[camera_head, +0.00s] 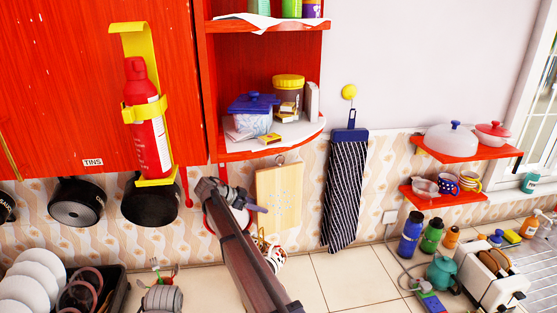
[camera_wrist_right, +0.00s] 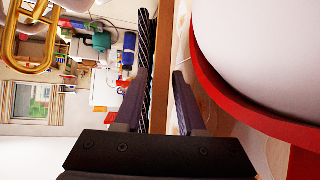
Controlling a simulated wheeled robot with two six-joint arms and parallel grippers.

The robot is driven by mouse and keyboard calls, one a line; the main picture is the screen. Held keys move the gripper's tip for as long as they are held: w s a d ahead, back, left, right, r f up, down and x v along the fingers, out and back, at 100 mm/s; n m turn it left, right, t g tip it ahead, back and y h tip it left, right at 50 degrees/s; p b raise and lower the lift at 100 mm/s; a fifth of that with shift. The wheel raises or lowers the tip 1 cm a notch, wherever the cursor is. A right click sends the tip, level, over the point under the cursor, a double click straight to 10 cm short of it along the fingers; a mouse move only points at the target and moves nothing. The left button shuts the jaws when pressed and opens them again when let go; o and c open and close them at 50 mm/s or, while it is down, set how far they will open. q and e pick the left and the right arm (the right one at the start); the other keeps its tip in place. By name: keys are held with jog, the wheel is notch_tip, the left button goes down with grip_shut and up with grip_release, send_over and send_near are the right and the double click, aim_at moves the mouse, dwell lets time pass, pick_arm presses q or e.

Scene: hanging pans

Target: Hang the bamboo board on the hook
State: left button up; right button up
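The bamboo board (camera_head: 285,198) is pale wood and upright against the tiled wall, below the red corner shelf. A small ring shows at its top; I cannot tell what it hangs from or whether it hangs. My right gripper (camera_head: 251,203) is at the board's left edge. In the right wrist view its fingers (camera_wrist_right: 160,88) stand apart, with the thin wooden edge of the board (camera_wrist_right: 172,50) between them. A round yellow hook (camera_head: 349,91) is on the white wall above a striped cloth. The left gripper is not clearly seen.
The striped cloth (camera_head: 346,190) hangs right of the board. The red corner shelf (camera_head: 270,146) holds jars and boxes above it. Pans (camera_head: 150,203) hang at left. Bottles, a teapot and a toaster (camera_head: 490,275) crowd the counter at right. The counter below the cloth is clear.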

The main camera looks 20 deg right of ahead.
jog(key=shift+o, duration=1.2)
jog(key=p+v, duration=0.4)
jog(key=v, duration=0.3)
jog(key=shift+a+r, duration=0.2)
jog(key=shift+a, duration=0.15)
